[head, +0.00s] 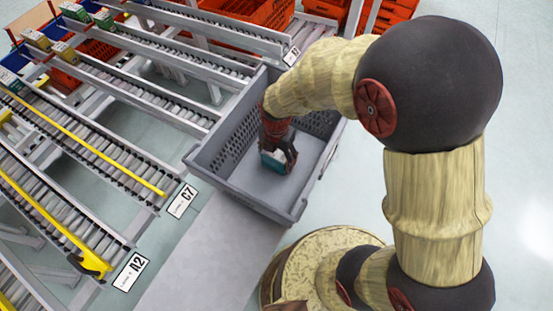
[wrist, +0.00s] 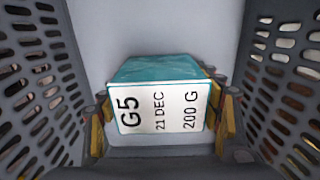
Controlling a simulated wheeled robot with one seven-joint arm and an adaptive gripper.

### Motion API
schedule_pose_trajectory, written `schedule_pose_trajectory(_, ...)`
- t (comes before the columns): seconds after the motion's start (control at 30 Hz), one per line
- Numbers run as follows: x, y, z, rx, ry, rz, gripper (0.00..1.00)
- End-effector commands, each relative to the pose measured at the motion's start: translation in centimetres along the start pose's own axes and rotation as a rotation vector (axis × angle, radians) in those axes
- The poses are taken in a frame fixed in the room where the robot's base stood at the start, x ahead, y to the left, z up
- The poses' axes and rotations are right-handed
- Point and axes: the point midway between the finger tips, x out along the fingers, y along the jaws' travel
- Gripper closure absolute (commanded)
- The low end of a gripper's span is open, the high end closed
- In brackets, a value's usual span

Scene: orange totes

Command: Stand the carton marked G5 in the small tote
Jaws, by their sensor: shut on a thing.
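The carton marked G5 (wrist: 160,106) is teal with a white label reading G5, 21 DEC, 200 G. My gripper (wrist: 162,118) is shut on it, with a yellow-padded finger at each side of the carton. In the head view the carton (head: 272,160) is inside the small grey tote (head: 240,199), low near its floor, below my gripper (head: 278,150). I cannot tell whether the carton touches the floor. The tote's slotted walls rise on both sides in the wrist view (wrist: 38,80).
Roller lanes lie to the left, with tags C7 (head: 182,201) and A2 (head: 130,271). Orange totes (head: 245,12) stand at the back. Several small cartons (head: 62,50) sit at the far upper left. The tote's floor around the carton looks bare.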

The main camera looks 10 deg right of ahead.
Motion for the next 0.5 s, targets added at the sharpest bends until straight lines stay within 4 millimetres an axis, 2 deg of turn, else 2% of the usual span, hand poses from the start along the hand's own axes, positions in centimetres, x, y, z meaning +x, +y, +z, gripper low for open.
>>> schedule_pose_trajectory(0.5,0.75,0.11,0.08,0.0,-0.002,0.003,0.69)
